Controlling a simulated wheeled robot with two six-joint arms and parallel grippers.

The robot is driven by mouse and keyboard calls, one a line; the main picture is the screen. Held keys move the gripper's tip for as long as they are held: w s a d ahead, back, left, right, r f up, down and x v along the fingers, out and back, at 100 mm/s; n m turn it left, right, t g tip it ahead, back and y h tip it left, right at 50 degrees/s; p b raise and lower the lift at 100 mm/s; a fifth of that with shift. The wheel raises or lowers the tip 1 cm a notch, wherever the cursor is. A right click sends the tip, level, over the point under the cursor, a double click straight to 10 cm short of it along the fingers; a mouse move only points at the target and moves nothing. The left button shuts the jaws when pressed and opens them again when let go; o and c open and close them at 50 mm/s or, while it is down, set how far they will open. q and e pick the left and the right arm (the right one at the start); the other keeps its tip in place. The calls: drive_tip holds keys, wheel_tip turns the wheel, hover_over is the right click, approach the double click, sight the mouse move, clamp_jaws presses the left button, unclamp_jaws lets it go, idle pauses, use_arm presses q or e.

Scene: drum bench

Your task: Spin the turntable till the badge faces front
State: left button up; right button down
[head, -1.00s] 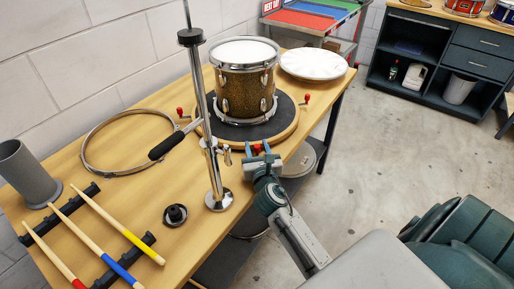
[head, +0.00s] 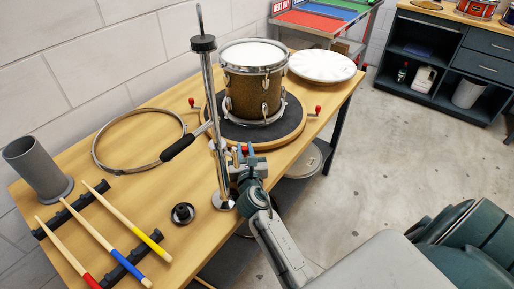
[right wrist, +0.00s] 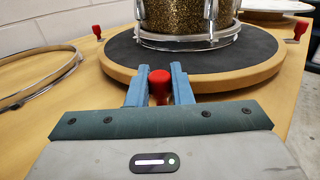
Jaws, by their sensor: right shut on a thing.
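The turntable (head: 290,129) is a round wooden disc with a dark top and red knobs around its rim. A gold-sparkle drum (head: 247,92) with a white head and chrome hoops stands upright on it. No badge shows on the drum's visible side. My right gripper (head: 245,156) is at the turntable's front edge, left of its middle, partly behind the chrome stand. In the right wrist view its blue fingers close around a red knob (right wrist: 160,84). Other red knobs stand at the left (head: 192,101) and right (head: 317,109) of the rim. My left gripper is not in view.
The chrome stand (head: 217,130) with a black-handled side arm rises close to my right gripper. A metal hoop (head: 98,150), drumsticks (head: 124,212), a grey cup (head: 38,168) and a black round part (head: 183,213) lie left. A white drumhead (head: 322,67) lies behind right.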

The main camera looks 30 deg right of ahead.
drive_tip(key=shift+w+a, duration=0.15)
drive_tip(key=shift+a, duration=0.05)
drive_tip(key=c, duration=1.3)
unclamp_jaws()
drive_tip(key=shift+c, duration=0.2)
